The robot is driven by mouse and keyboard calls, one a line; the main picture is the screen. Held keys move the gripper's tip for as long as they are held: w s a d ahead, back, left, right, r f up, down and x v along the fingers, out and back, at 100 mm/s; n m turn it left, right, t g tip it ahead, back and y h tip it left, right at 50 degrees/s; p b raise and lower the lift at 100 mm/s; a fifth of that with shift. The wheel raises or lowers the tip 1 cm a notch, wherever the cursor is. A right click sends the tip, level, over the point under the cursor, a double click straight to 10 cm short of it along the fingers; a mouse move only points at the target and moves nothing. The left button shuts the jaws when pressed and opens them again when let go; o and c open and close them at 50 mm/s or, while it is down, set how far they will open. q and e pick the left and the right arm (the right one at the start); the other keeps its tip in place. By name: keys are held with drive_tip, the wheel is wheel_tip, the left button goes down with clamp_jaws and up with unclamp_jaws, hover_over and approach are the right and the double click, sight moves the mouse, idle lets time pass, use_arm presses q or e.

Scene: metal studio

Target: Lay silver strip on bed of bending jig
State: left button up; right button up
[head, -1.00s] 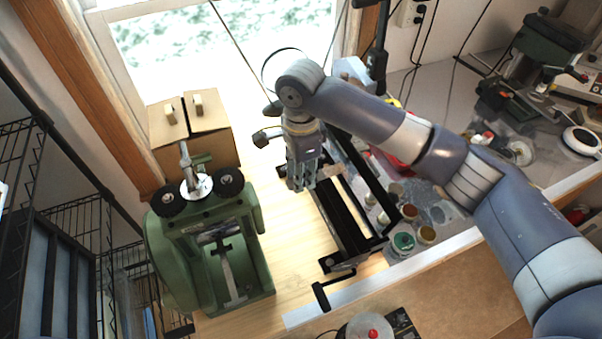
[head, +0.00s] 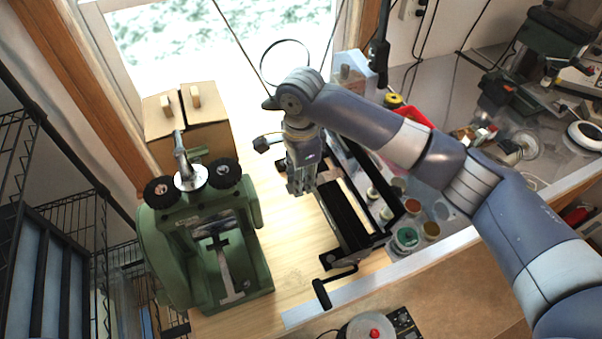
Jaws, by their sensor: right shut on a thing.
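My right gripper (head: 301,187) points down at the left edge of the black bending jig (head: 346,236), near its far end. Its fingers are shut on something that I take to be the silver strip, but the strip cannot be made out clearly. A pale narrow band shows between the jig's dark rails; I cannot tell whether it is the strip or a bare part of the bed. The jig stands on the wooden bench, with its crank handle toward the front edge. The gripper and arm hide part of its far end. My left gripper is not in view.
A green rolling mill (head: 213,240) stands left of the jig, with a narrow bare bench gap between. A cardboard box (head: 190,142) is behind it. Several small jars, one with a green top (head: 406,238), crowd the jig's right side. A wire rack (head: 118,255) is far left.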

drive_tip(key=shift+f, duration=0.5)
idle(0.7)
drive_tip(key=o, duration=1.1)
drive_tip(key=shift+o, duration=0.2)
drive_tip(key=shift+r, duration=0.1)
wheel_tip(320, 180, up, 12)
